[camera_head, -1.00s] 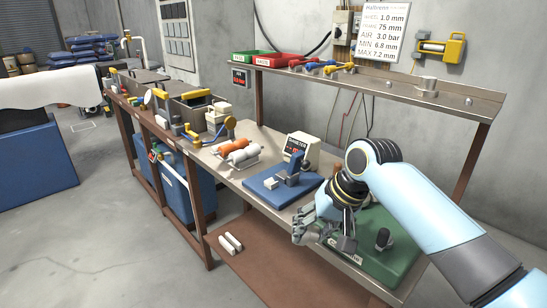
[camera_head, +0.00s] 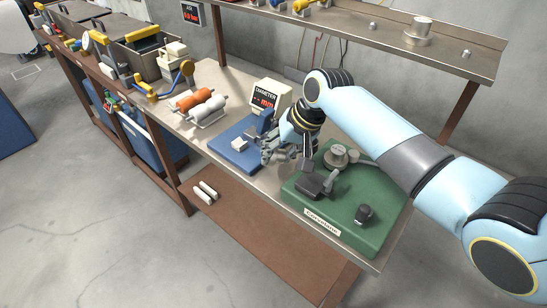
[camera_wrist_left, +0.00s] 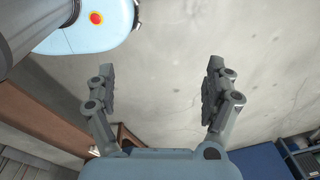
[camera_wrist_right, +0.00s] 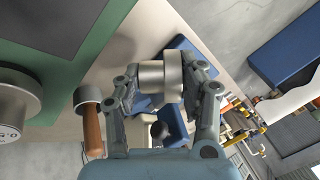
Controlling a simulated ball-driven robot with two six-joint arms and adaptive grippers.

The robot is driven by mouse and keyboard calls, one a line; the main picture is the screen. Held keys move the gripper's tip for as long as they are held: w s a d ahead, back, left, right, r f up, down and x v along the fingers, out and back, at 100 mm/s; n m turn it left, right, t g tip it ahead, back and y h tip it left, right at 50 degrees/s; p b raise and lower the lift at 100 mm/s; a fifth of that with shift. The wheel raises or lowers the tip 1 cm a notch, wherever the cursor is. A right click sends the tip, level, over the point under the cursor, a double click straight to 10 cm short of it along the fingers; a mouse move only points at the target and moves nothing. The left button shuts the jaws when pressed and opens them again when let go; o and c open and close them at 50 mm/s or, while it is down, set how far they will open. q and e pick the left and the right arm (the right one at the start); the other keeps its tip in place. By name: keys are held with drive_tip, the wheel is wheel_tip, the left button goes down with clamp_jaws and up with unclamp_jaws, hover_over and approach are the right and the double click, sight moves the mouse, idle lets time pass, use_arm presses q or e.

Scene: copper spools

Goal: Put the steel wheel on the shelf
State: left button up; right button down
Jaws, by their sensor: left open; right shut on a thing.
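In the right wrist view my right gripper (camera_wrist_right: 161,80) is shut on the steel wheel (camera_wrist_right: 160,77), a short bright metal cylinder held between the two fingers. In the head view my right gripper (camera_head: 277,153) is above the bench, between the blue stand and the green machine; the wheel cannot be made out there. The steel shelf (camera_head: 385,27) runs along the wall above the bench, with a metal cylinder (camera_head: 418,29) standing on it.
The green machine (camera_head: 375,238) stands at the bench's right end, carrying a steel disc (camera_head: 337,155) and a black knob (camera_head: 363,213). The blue stand (camera_head: 225,147), diameter display (camera_head: 269,96) and orange and white rolls (camera_head: 200,104) stand left. Small pegs dot the shelf, with bare room between.

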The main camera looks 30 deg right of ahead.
sight(278, 162)
wheel_tip(278, 162, down, 3)
drive_tip(key=shift+w+r, duration=0.1)
drive_tip(key=shift+w, duration=0.05)
drive_tip(key=shift+f, duration=0.8)
drive_tip(key=shift+d+f, duration=0.1)
drive_tip(key=shift+f, duration=0.05)
drive_tip(key=c, duration=1.1)
unclamp_jaws()
drive_tip(key=o, duration=0.3)
use_arm(q)
drive_tip(key=shift+w+d, duration=0.35)
drive_tip(key=shift+w, duration=0.4)
use_arm(e)
drive_tip(key=shift+o, duration=0.2)
use_arm(q)
drive_tip(key=shift+w, duration=0.1)
